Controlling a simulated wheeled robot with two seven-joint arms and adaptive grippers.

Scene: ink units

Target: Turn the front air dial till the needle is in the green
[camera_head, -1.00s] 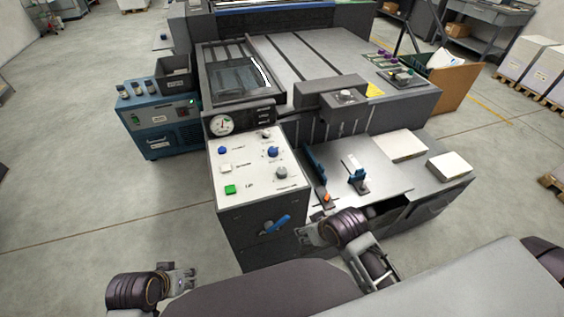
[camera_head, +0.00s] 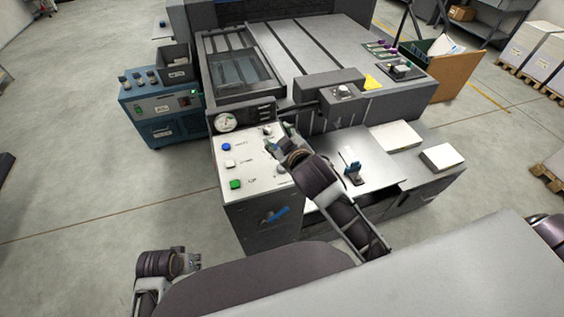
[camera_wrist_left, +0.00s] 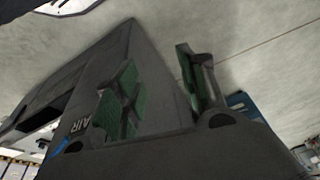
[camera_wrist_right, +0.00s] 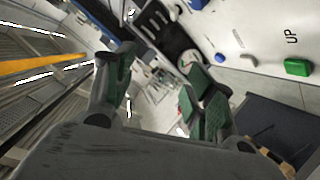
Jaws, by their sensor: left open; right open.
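The control panel (camera_head: 245,168) has a white sloped top with several buttons and knobs. A round pressure gauge (camera_head: 225,122) is at its back edge; its needle is too small to read against the green. I cannot tell which knob is the front air dial. My right gripper is open and empty above them; it also shows in the right wrist view (camera_wrist_right: 160,85). My left gripper (camera_head: 194,261) is open and empty, low in front of the machine.
A blue lever (camera_head: 275,214) is on the cabinet's front face. The left wrist view shows the label AIR (camera_wrist_left: 83,130) there. Blue (camera_head: 226,147), white and green (camera_head: 235,184) buttons line the panel's left side. A second blue-handled lever (camera_head: 353,170) stands on the shelf at right.

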